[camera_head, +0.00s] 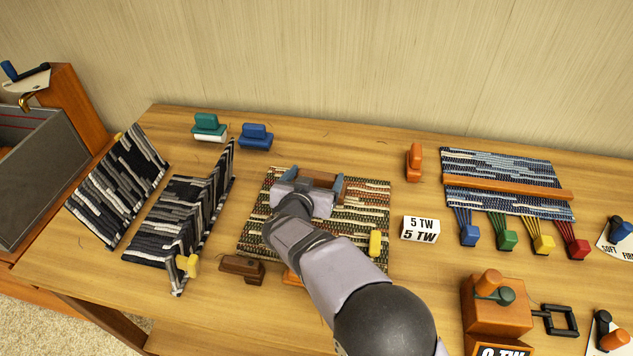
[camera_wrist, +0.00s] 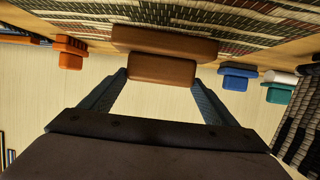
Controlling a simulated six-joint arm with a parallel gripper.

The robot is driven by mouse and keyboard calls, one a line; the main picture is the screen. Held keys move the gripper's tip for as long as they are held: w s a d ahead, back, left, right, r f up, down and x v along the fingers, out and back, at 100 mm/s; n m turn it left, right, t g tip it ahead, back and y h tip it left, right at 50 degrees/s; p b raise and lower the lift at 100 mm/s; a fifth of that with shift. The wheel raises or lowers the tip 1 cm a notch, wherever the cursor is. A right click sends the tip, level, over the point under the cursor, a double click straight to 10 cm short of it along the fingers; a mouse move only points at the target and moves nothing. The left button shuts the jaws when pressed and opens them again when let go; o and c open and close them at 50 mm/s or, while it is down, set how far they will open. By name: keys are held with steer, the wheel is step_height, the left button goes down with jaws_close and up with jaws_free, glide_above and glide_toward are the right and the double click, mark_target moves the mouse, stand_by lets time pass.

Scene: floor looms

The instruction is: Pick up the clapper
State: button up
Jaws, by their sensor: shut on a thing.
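My gripper (camera_head: 311,185) is over the upper part of a striped woven mat (camera_head: 350,216), with its two blue-grey fingers on either side of a brown wooden block, which I take for the clapper (camera_head: 320,180). In the wrist view, the fingers of my gripper (camera_wrist: 161,78) close on the clapper's smaller handle block (camera_wrist: 162,71). Its wider brown bar (camera_wrist: 165,42) lies beyond the handle, against the striped mat. I cannot tell whether the bar touches the mat. My arm hides part of the mat in the head view.
A dark brown block (camera_head: 242,267) and a yellow piece (camera_head: 375,243) are near the mat's front. Teal (camera_head: 208,126), blue (camera_head: 256,136) and orange (camera_head: 414,161) blocks stand behind. A "5 TW" card (camera_head: 420,229) and blue weaving (camera_head: 505,180) lie right; dark folded mats (camera_head: 180,215) left.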

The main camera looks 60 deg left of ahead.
steer(key=shift+r, duration=0.25)
step_height(320, 180, up, 10)
steer(key=p, duration=0.2)
steer(key=s+d+f+p, duration=0.2)
steer(key=s+d+p, duration=0.5)
steer(key=s, duration=0.7)
steer(key=shift+s+d+n+g+y+p, duration=0.3)
steer(key=shift+d+n+y, duration=0.1)
steer(key=shift+d, duration=0.6)
steer(key=shift+f, duration=0.2)
step_height(320, 180, down, 6)
steer(key=b, duration=0.5)
steer(key=shift+r+b, duration=0.2)
steer(key=shift+b, duration=0.2)
steer(key=shift+d+f, duration=0.1)
steer(key=shift+f, duration=0.7)
stand_by(0.3)
